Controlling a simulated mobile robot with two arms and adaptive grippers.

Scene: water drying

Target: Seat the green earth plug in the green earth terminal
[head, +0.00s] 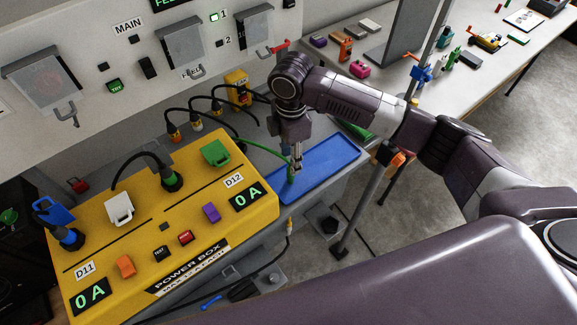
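The green plug (291,175) is upright at the left part of the blue tray (335,157), with a green cable (262,153) running from it up to the left. My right gripper (297,163) points down right at the plug's top. Its fingers are close together and small in view, so I cannot tell whether they grip the plug. A green socket cover (215,152) is at the back right of the yellow power box (140,240); I cannot tell whether it is the green earth terminal. My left gripper is out of view.
Yellow-and-black connectors (195,124) stand behind. A panel (130,70) rises at the back. A metal post (366,205) stands right of the tray.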

